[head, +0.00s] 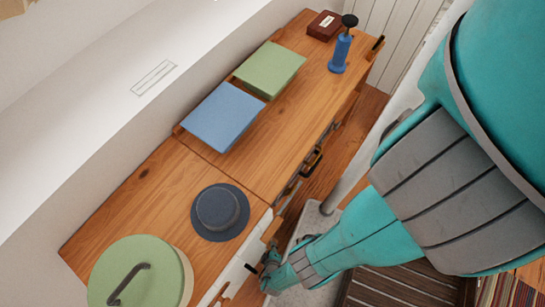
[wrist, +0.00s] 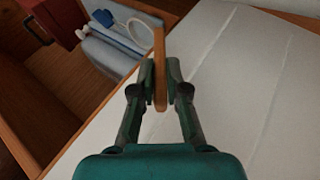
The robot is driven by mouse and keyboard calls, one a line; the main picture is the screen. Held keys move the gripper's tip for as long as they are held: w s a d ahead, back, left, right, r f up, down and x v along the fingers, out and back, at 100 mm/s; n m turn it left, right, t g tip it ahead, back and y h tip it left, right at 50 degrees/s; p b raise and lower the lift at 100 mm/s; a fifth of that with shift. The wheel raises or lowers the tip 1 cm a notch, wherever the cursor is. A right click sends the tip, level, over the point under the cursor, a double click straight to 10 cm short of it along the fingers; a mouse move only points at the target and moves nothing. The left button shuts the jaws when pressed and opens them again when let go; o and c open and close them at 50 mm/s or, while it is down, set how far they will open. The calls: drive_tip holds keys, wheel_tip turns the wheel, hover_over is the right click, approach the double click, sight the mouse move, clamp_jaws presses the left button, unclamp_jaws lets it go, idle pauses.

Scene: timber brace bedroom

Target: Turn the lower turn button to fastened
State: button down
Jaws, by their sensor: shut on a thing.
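A narrow wooden turn button (wrist: 159,45) stands lengthwise in the middle of the wrist view, at the edge of a white panel (wrist: 225,75). My gripper (wrist: 160,85) is shut on it, one finger on each side, and the fingers hide part of its lower half. I cannot tell from this view whether it is the lower one. In the head view my gripper (head: 268,268) is low beside the front of the wooden cabinet (head: 160,180); the button it holds cannot be made out there.
Left of the panel in the wrist view is an open wooden compartment (wrist: 65,90) with a pale blue-grey item and a white ring-shaped item (wrist: 138,27). On the cabinet top are a dark hat (head: 220,212), a green round box (head: 135,272), and blue and green slabs.

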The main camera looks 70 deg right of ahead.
drive_tip(key=shift+w+a, duration=0.1)
drive_tip(key=shift+a, duration=0.05)
drive_tip(key=c, duration=1.2)
unclamp_jaws()
drive_tip(key=shift+r, duration=0.25)
drive_tip(key=shift+r, duration=4.8)
